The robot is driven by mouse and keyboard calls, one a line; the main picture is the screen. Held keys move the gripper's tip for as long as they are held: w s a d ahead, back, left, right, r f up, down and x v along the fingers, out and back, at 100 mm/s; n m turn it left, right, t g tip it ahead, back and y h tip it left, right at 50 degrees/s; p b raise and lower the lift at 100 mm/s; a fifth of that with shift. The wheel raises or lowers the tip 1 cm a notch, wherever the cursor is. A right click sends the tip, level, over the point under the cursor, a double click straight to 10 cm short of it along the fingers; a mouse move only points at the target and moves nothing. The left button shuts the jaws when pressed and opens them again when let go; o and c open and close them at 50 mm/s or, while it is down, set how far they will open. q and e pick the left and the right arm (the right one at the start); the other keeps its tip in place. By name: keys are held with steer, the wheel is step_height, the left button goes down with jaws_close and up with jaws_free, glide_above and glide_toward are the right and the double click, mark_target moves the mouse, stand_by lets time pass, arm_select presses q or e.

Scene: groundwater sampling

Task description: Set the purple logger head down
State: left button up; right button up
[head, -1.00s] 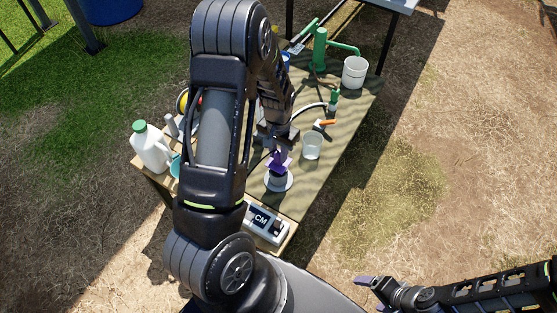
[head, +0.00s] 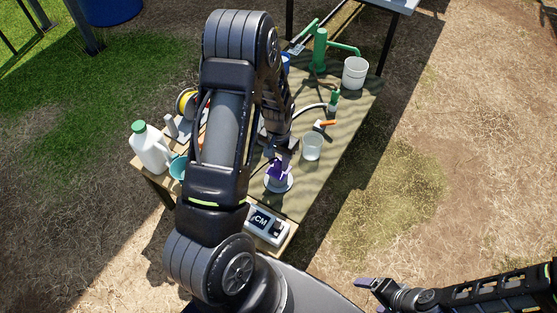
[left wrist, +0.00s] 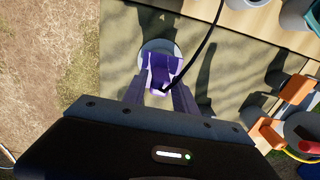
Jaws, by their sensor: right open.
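The purple logger head (left wrist: 160,70) is between the fingertips of my left gripper (left wrist: 160,88) in the left wrist view, and the fingers appear closed on it. A dark cable runs up from it. In the head view my left gripper (head: 281,158) points down at the table, with the purple piece at its tips. Directly under it is a round pale grey base (head: 278,184). Whether the head touches this base cannot be told. My right gripper (head: 368,284) is open and empty at the lower right, away from the table.
A clear cup (head: 312,146) stands close to the right of the base. A CM meter box (head: 267,225) lies at the near edge. A white jug (head: 149,148) stands at the left. A green pump (head: 320,48) and white bucket (head: 355,73) are at the back.

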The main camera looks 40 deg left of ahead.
arm_select(q)
steer(key=shift+o, duration=1)
steer(key=shift+r, duration=0.1)
step_height(320, 180, up, 12)
steer(key=p, duration=0.1)
steer(key=shift+p, duration=0.4)
steer(key=s+d+f+h, duration=0.1)
steer(key=s+d+f, duration=0.2)
steer(key=d+f, duration=0.45)
steer(key=s+d+f+h, duration=0.1)
steer(key=s+d+f, duration=0.3)
steer(key=d, duration=0.6)
steer(key=s+d+f+h, duration=0.2)
steer(key=s+d+f, duration=0.2)
steer(key=s+d, duration=0.4)
steer(key=d, duration=0.4)
steer(key=shift+s+n+t, duration=0.3)
steer(key=shift+s+t, duration=0.05)
steer(key=shift+t, duration=0.05)
